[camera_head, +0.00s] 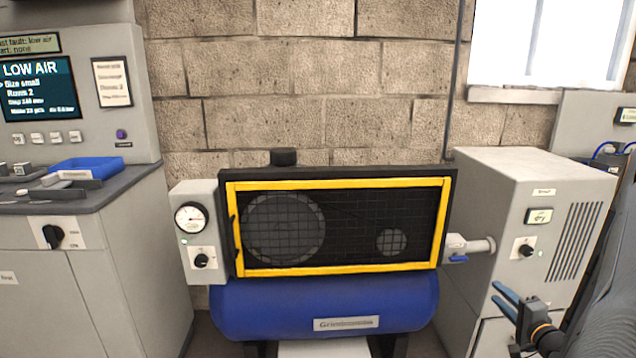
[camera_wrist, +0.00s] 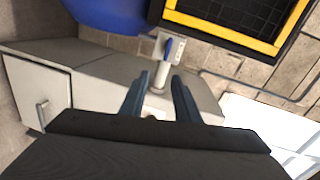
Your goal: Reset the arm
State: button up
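My gripper (camera_head: 507,302) is at the lower right of the head view, in front of the grey dryer-like cabinet (camera_head: 512,180). Its two blue fingers stand apart with nothing between them. In the wrist view my gripper (camera_wrist: 160,95) also shows spread fingers, with the pipe outlet and its blue-handled valve (camera_wrist: 168,48) beyond them. My arm comes in from the right edge of the head view and hides part of the cabinet's right side.
A blue-tanked compressor (camera_head: 325,307) with a yellow-framed mesh guard (camera_head: 340,184) stands in the middle. A control console (camera_head: 75,92) at left reads LOW AIR, with a blue tray (camera_head: 88,164) on its counter. A brick wall (camera_head: 300,75) closes the back.

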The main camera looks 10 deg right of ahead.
jog(key=w+a+r+n+g+p, duration=0.2)
jog(key=w+a+r+n+g, duration=0.35)
jog(key=a, duration=0.35)
jog(key=s+a+r+n+g+p, duration=0.1)
jog(key=a+r+n+g, duration=0.1)
jog(key=a, duration=0.3)
jog(key=s+a+r+n+g, duration=0.1)
jog(key=a+r+n, duration=0.15)
jog(key=a, duration=0.25)
jog(key=s+a+r+n+g+y+p, duration=0.1)
jog(key=s+a+r+n+g, duration=0.3)
jog(key=s+a, duration=0.8)
jog(key=s+a+r+n+g+p, duration=0.1)
jog(key=s+a+r+n+g, duration=0.2)
jog(key=s+a, duration=0.9)
notch_tip(320, 180, up, 3)
jog(key=shift+s+f+n+g+y, duration=0.15)
jog(key=shift+n+g+y, duration=0.25)
jog(key=shift+g, duration=0.15)
